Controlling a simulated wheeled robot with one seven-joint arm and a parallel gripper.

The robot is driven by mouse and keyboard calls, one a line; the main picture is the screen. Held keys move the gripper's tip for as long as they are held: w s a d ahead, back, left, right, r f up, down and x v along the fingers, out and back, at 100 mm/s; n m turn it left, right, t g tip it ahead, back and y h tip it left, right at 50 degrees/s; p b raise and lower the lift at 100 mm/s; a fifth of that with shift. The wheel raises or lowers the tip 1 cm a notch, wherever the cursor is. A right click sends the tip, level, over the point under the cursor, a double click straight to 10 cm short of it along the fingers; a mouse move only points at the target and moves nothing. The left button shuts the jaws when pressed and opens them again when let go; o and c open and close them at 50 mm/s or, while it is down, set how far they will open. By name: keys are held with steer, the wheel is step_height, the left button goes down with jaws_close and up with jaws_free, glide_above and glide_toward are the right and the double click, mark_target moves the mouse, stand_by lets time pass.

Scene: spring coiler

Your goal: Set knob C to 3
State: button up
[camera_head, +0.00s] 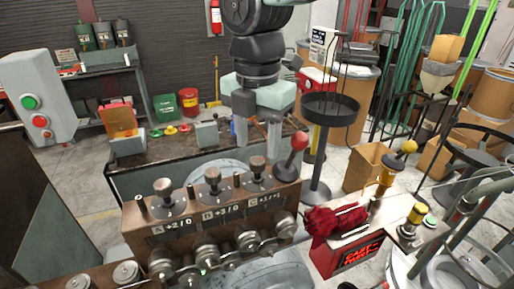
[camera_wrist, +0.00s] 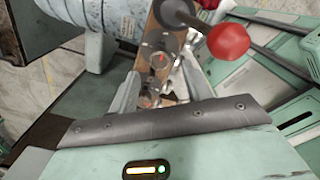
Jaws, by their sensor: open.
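Knob C (camera_head: 258,166) is the rightmost of three metal knobs on top of the brown console. The label (camera_head: 266,198) below it is too small to read surely. My gripper (camera_head: 258,146) hangs just above knob C, fingers down and apart, with nothing held. In the wrist view the open fingers of my gripper (camera_wrist: 160,85) stand on either side of a shiny metal part, probably knob C (camera_wrist: 158,60). Its pointer setting cannot be made out, and I cannot tell whether a finger touches it.
A red-ball lever (camera_head: 299,141) stands close right of knob C; its red ball (camera_wrist: 228,42) shows large in the wrist view. Knob B (camera_head: 212,177) and knob A (camera_head: 163,188) stand to the left. Several round metal parts (camera_head: 205,248) line the console's front.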

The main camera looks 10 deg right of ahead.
mark_target(257, 161)
steer(key=shift+f, duration=1.8)
steer(key=c, duration=1)
steer(key=shift+m+p, duration=0.3)
